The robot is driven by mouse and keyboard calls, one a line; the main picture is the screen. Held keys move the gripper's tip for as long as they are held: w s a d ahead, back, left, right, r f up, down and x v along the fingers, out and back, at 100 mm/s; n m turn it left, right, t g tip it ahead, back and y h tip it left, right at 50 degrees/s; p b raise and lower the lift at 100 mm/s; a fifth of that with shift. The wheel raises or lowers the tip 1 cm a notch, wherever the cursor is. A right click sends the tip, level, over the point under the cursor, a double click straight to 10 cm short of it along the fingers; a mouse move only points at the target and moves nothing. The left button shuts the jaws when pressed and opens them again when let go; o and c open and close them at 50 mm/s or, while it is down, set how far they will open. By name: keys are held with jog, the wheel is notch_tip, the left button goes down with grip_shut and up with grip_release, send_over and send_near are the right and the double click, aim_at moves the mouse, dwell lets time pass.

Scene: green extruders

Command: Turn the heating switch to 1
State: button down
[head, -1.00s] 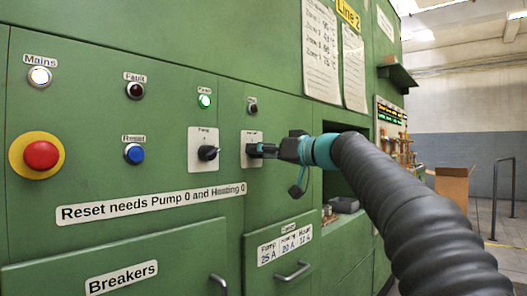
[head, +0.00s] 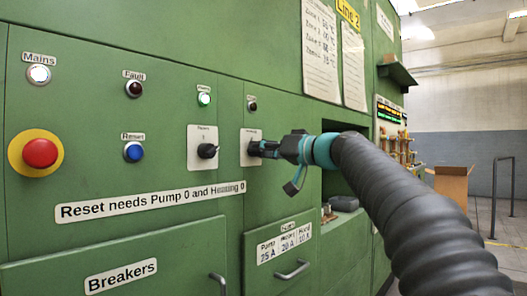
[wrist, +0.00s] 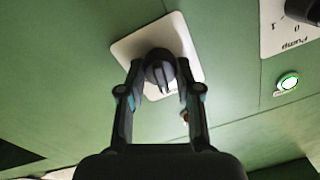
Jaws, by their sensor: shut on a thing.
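The heating switch is a black rotary knob (wrist: 160,72) on a pale square plate (head: 244,155) in the green panel. It is the right one of two such switches. My gripper (head: 258,149) reaches it from the right and is shut on the knob. In the wrist view my gripper (wrist: 158,85) has one finger on each side of the knob, touching or nearly touching it. The fingers and knob hide the plate's markings, so I cannot read the position. The pump switch (head: 207,151) is just left, and its plate reads Pump, 0 and 1 in the wrist view (wrist: 298,22).
A lit green lamp (head: 204,99) is above the pump switch and a dark lamp (head: 252,105) above the heating switch. A red emergency button (head: 40,153), a blue reset button (head: 133,152) and drawer handles (head: 291,271) are on the panel. A sign (head: 150,203) runs below.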

jog(key=m, duration=0.4)
jog(key=shift+m, duration=0.3)
jog(key=m+p, duration=0.1)
jog(key=m, duration=0.4)
jog(key=shift+f, duration=0.1)
jog(key=shift+t, duration=0.3)
jog(key=c, duration=0.8)
grip_release()
jog(key=shift+a, duration=0.1)
jog(key=v, duration=1.2)
jog(key=shift+s, duration=0.1)
